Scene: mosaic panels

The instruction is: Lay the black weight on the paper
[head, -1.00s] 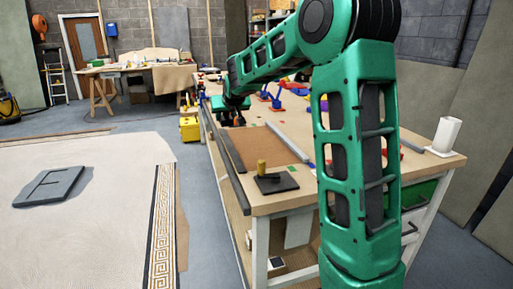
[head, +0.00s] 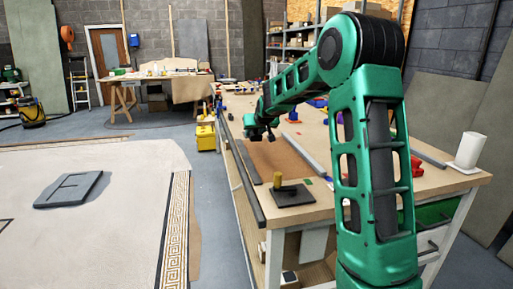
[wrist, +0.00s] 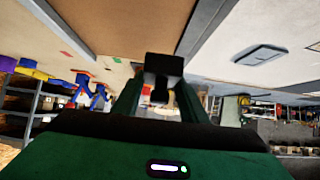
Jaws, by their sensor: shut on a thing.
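A black block (wrist: 163,65), which I take for the weight, is held between the fingertips of my gripper (wrist: 160,88) in the wrist view. The gripper is shut on it. In the head view my gripper (head: 262,132) hangs above the far end of the brown paper (head: 275,162), which lies flat on the bench. The block is too small and dark to make out clearly there. The paper also shows in the wrist view (wrist: 120,22). The gap between block and paper is hard to judge.
A dark strip (head: 248,163) runs along the paper's left side and a grey bar (head: 308,155) along its right. A black plate with a yellow knob (head: 291,196) sits at the bench's near end. A white holder (head: 468,152) stands at the right corner.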

